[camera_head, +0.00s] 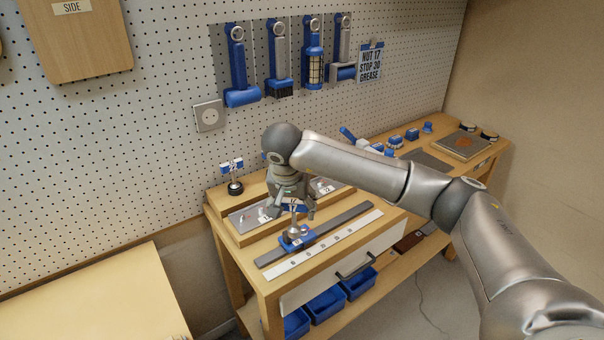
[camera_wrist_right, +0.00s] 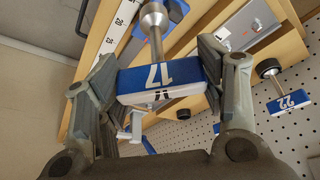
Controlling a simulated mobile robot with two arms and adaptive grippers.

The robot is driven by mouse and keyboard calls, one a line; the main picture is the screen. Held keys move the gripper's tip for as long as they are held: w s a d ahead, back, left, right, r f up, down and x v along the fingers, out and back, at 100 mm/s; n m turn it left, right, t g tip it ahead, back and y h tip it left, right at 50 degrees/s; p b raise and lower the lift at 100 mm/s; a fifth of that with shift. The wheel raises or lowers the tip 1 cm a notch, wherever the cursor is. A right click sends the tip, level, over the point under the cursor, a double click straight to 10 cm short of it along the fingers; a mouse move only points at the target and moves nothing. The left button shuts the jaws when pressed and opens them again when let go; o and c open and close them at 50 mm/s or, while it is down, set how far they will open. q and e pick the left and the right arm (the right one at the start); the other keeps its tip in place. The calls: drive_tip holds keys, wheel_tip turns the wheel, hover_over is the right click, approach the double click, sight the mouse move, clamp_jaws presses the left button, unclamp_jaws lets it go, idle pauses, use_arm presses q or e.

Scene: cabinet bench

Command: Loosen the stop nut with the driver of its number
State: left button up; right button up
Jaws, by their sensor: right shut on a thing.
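My right gripper (camera_head: 291,207) is shut on the blue-and-white handle of the driver marked 17 (camera_wrist_right: 160,80). The driver stands about upright, its metal socket end down at a blue stop block (camera_head: 297,243) on the dark rail. The stop nut itself is hidden under or behind the socket, so I cannot tell if the socket sits on it. Another driver, marked 22 (camera_wrist_right: 290,102), stands upright at the bench's left back, also in the head view (camera_head: 233,178). My left gripper is not in view.
A white scale strip (camera_head: 325,246) runs in front of the dark rail (camera_head: 345,218). A card (camera_head: 370,62) on the pegboard reads NUT 17, STOP 30, GREASE. Blue-handled tools (camera_head: 237,65) hang beside it. Blue bins (camera_head: 327,304) stand below the drawer.

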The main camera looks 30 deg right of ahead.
drive_tip(key=w+d+r+m, duration=0.3)
drive_tip(key=w+d, duration=0.1)
drive_tip(key=shift+g+h, duration=0.3)
drive_tip(key=shift+h, duration=0.2)
drive_tip(key=f+b, duration=0.1)
drive_tip(key=f, duration=0.1)
drive_tip(key=f+b, duration=0.1)
drive_tip(key=f, duration=0.1)
drive_tip(key=f+b, duration=0.1)
drive_tip(key=f, duration=0.1)
drive_tip(key=shift+d, duration=0.4)
drive_tip(key=shift+r, duration=0.1)
idle(0.4)
drive_tip(key=shift+f+b, duration=0.75)
drive_tip(key=shift+f, duration=0.55)
idle(0.8)
drive_tip(key=shift+n+t+y, duration=0.4)
drive_tip(key=shift+n, duration=0.9)
